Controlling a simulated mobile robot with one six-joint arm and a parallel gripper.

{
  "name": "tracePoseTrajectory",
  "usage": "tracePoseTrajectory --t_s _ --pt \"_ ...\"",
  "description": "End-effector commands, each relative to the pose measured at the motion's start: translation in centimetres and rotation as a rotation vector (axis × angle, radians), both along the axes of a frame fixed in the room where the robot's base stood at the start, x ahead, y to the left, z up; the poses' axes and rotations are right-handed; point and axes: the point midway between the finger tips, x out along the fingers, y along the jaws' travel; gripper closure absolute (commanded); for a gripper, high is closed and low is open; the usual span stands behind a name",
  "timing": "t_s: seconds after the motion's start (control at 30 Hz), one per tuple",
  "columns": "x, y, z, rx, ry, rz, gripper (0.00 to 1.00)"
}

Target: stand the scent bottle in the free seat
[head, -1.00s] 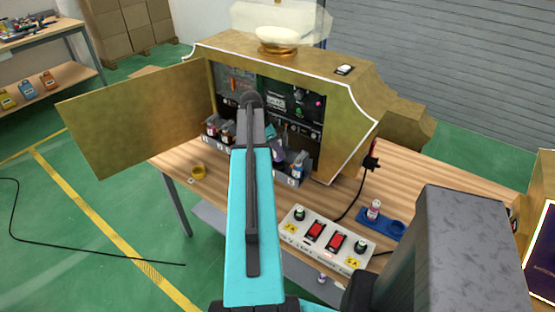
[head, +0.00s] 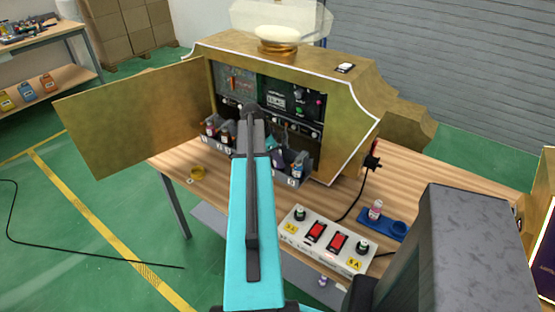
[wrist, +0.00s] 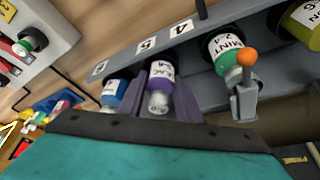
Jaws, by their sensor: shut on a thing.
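The purple-labelled scent bottle (wrist: 161,75) is between the two dark fingers of my gripper (wrist: 160,101) in the wrist view, its pale cap towards the camera. My gripper is shut on it, at the grey numbered rack (wrist: 205,30). A blue-labelled bottle (wrist: 115,92) sits close beside it on the left. A green-labelled mint bottle (wrist: 224,50) sits in the rack to the right. Whether the held bottle's base rests in a seat is hidden. In the head view my arm covers the rack's middle; the blue-labelled bottle (head: 298,169) shows at its right end.
A lever with an orange ball (wrist: 247,57) stands by the mint bottle. The open machine door (head: 130,118) is left of the rack. A switch box (head: 327,240) and a blue tray (head: 397,229) holding a small bottle (head: 376,209) are at the right front.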

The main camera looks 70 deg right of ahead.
Motion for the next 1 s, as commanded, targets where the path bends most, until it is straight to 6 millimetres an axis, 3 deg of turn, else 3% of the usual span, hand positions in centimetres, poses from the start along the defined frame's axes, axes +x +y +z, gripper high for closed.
tracePoseTrajectory --t_s 0.17,0.2,0.3,0.77,1.0 --pt "0.00 0.09 -0.70 0.003 -0.001 -0.001 0.93" --pt "0.00 0.10 -0.67 0.005 -0.001 -0.001 0.63" --pt "-0.06 0.17 -0.76 0.007 0.000 -0.002 0.50" --pt "-0.42 0.32 -1.01 0.013 0.004 -0.006 0.50" --pt "-0.52 0.30 -0.21 0.012 0.006 -0.006 0.50"
